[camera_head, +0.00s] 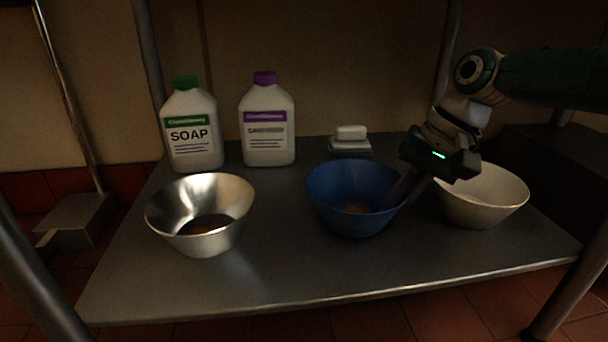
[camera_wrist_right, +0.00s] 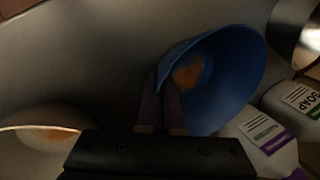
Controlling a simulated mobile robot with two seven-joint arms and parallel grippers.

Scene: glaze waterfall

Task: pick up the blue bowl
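The blue bowl (camera_head: 335,205) is upright at the middle of the metal shelf, with a small orange-brown patch inside. It also shows in the right wrist view (camera_wrist_right: 225,90). My right gripper (camera_head: 402,190) reaches down from the right to the bowl's right rim. In the right wrist view my gripper's fingers (camera_wrist_right: 161,100) are close together, with the rim pinched between them. Part of the bowl's right rim is hidden behind the fingers. I cannot tell whether the bowl's base touches the shelf. My left gripper is not in view.
A white bowl (camera_head: 490,200) stands right of the gripper. A shiny metal bowl (camera_head: 200,225) stands at the left. A soap bottle (camera_head: 193,135) and a purple-capped bottle (camera_head: 267,130) stand behind. A white block (camera_head: 351,133) lies at the back. The shelf's front strip (camera_head: 290,285) is clear.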

